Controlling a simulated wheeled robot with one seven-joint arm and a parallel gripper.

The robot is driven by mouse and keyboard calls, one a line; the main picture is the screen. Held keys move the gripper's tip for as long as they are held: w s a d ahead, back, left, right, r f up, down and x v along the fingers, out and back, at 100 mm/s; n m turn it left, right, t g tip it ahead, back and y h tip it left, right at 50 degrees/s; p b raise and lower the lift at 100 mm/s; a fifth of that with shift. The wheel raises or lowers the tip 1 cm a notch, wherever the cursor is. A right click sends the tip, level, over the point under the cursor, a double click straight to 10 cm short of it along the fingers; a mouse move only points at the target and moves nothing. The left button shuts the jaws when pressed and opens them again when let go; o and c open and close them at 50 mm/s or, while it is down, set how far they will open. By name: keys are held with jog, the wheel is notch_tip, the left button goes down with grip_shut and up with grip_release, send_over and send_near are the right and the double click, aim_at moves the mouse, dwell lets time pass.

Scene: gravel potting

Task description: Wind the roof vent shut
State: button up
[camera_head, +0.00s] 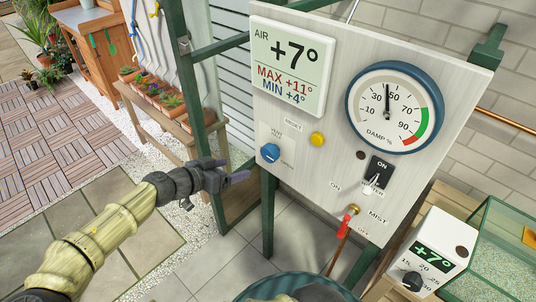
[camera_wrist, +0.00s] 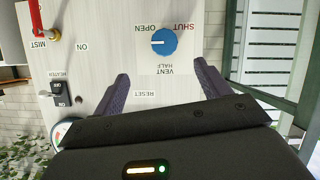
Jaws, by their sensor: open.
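The blue vent knob (camera_head: 270,153) sits on the lower left of the pale control panel (camera_head: 330,150). It also shows in the wrist view (camera_wrist: 164,43), where the picture is upside down. Its white pointer mark faces the OPEN side; the labels SHUT, OPEN and VENT HALF stand around it. My gripper (camera_head: 232,172) is open and empty, to the left of the knob and apart from it. In the wrist view its two purple fingers (camera_wrist: 163,85) are spread, with the knob beyond the tips and between them. The roof vent itself is not in view.
The panel also carries a yellow reset button (camera_head: 317,139), a damp dial (camera_head: 395,107), a black heater switch (camera_head: 378,172) and a red-handled mist valve (camera_head: 350,219). A green post (camera_head: 190,70) and a bench with potted plants (camera_head: 165,97) stand left of the panel.

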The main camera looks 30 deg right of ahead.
aim_at(266, 154)
jog(key=shift+w+a+r, duration=0.2)
jog(key=shift+a+r, duration=0.1)
jog(key=shift+r, duration=0.1)
jog(key=p+x, duration=0.3)
jog(key=x, duration=1.4)
jog(key=shift+w+d+r, duration=0.1)
jog(key=shift+w+d, duration=0.15)
jog(key=shift+c, duration=0.5)
jog(key=c, duration=0.9)
